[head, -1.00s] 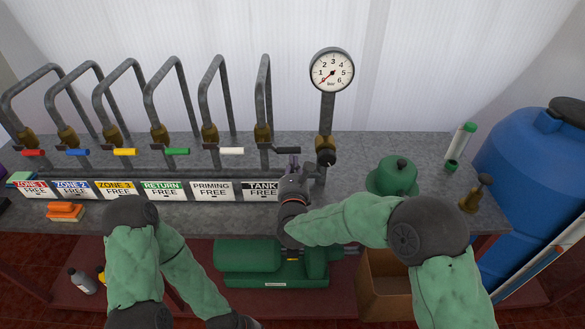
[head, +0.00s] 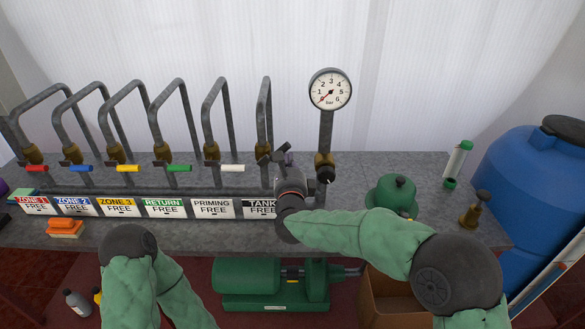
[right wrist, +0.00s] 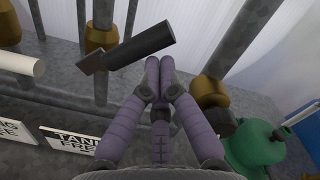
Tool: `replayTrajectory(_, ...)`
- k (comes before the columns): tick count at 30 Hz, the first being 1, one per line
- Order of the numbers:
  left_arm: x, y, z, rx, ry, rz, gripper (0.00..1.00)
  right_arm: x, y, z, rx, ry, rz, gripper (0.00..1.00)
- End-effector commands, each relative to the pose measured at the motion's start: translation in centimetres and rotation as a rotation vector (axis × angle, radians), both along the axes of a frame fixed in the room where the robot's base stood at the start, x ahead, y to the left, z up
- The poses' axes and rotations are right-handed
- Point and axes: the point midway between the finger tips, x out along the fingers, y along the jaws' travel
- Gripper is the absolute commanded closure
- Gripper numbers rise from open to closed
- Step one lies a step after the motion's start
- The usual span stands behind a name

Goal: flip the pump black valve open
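The black valve handle (head: 280,148) sits on the tank pipe, the rightmost of the row, above the TANK sign (head: 260,208). In the right wrist view the black handle (right wrist: 140,46) slants up to the right from its metal plate. My right gripper (head: 288,158) is beside and just below the handle. In the right wrist view its purple fingers (right wrist: 160,66) are together, with nothing visible between them. The tips are close under the handle; I cannot tell if they touch it. My left gripper is out of view; only my left arm shows.
The other pipes carry red, blue, yellow, green and white handles (head: 232,168), all lying level. A pressure gauge (head: 330,90) stands on a pipe just right of my right gripper. A green pump (head: 270,283) is below the bench (head: 425,165).

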Motion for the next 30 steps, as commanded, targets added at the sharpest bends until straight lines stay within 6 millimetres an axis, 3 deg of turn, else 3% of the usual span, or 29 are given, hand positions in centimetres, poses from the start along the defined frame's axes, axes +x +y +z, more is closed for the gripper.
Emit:
replayTrajectory(9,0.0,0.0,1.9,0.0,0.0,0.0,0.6,0.0,2.0,2.7,-0.299,-0.002,0.002,1.0)
replayTrajectory(21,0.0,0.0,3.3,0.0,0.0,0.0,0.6,0.0,4.5,4.0,-0.611,0.0,0.002,1.0)
replayTrajectory(30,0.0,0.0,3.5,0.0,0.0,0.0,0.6,0.0,5.4,4.3,-0.619,0.0,0.001,1.0)
